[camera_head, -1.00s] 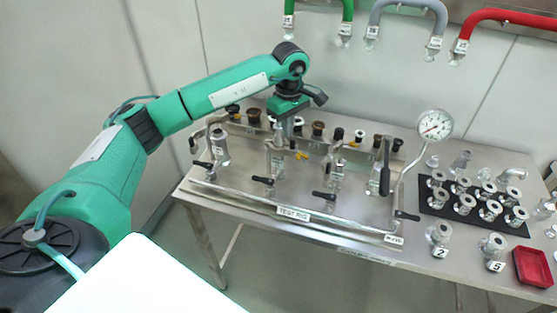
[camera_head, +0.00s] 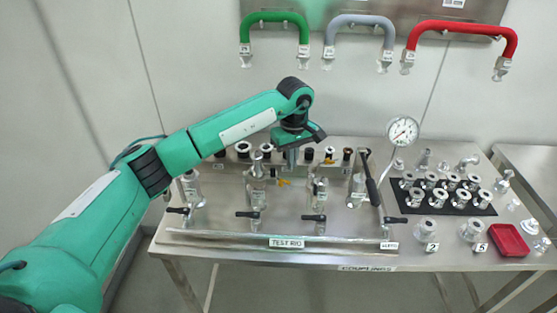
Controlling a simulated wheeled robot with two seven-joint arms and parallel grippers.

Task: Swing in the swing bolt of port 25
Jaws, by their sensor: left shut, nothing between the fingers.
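My left gripper (camera_head: 291,158) points down over the back of the test rig (camera_head: 330,241), between the rear row of ports and the front fittings. Its fingers are shut with nothing seen between them. A small yellow part (camera_head: 284,182) shows just below and left of the fingertips; whether they touch cannot be told. Another yellow part (camera_head: 328,161) is to the right, by the rear ports. The port numbers are too small to read, so I cannot tell which one is port 25. My right gripper is out of view.
A pressure gauge (camera_head: 402,131) and a black-handled lever (camera_head: 371,180) stand at the rig's right. Several metal fittings lie on a black mat (camera_head: 460,207), near a red tray (camera_head: 509,240). Green, grey and red hoses (camera_head: 462,27) hang on the wall behind.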

